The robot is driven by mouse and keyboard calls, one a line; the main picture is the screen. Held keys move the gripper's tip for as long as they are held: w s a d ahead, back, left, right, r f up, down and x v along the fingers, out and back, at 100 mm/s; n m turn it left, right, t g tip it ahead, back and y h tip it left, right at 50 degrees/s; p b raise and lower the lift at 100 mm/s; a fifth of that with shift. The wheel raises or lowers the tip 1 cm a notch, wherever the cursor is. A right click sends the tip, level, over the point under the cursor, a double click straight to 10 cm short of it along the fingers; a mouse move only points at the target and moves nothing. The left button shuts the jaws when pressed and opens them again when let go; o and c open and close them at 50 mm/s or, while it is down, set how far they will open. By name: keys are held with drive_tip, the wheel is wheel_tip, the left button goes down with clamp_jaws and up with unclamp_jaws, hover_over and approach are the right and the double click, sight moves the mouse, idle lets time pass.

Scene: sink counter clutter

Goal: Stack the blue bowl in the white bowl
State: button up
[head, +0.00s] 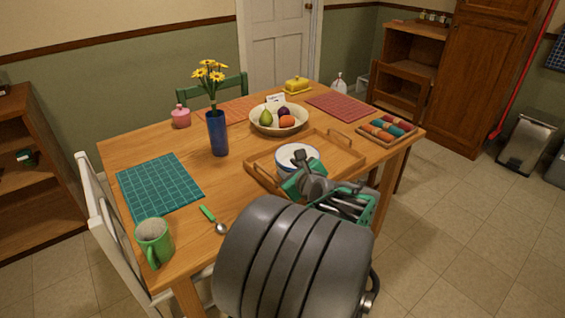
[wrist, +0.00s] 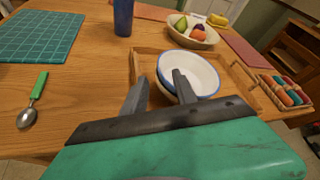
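A white bowl with a blue rim (wrist: 203,75) sits in the wooden tray, and it also shows in the head view (head: 284,158), partly behind my gripper. A paler edge shows under its left side in the wrist view; I cannot tell whether that is a second bowl beneath. No separate second bowl is clearly visible. My gripper (wrist: 160,77) is open, its two grey fingers apart. The left finger is outside the bowl's near-left rim and the right finger overlaps the bowl's inside. I cannot tell whether either finger touches it.
The wooden tray (head: 344,157) has raised sides and handles. A fruit bowl (head: 262,125), a blue vase with yellow flowers (head: 217,134) and a box of coloured rolls (head: 373,134) stand around it. A green mug (head: 153,240) and spoon (head: 213,220) are left.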

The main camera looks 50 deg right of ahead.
drive_tip(key=w+a+f+n+g+y, duration=0.1)
drive_tip(key=a+n+y, duration=0.1)
drive_tip(key=a+n, duration=0.3)
drive_tip(key=w+a+f+n+g+y, duration=0.1)
drive_tip(key=w+a+f+n+y, duration=0.1)
drive_tip(key=a+n, duration=0.4)
drive_tip(key=w+a+f+n+g+y, duration=0.1)
drive_tip(key=a+n, duration=0.4)
drive_tip(key=a, duration=0.5)
drive_tip(key=shift+w+a+f+n+g+y, duration=0.2)
drive_tip(key=shift+w+f+n+g+y, duration=0.1)
drive_tip(key=shift+w+f+y, duration=0.3)
drive_tip(key=s+a+f+n+g, duration=0.1)
drive_tip(key=s+a+n+g, duration=0.2)
drive_tip(key=a+n, duration=0.6)
drive_tip(key=s+a+f+n+g, duration=0.1)
drive_tip(key=s+a+n+g, duration=0.1)
drive_tip(key=s+a+n, duration=0.3)
drive_tip(key=a+n, duration=0.3)
drive_tip(key=n, duration=0.2)
drive_tip(key=shift+s+a+n+g+y, duration=0.3)
drive_tip(key=shift+s+a+n+g, duration=0.1)
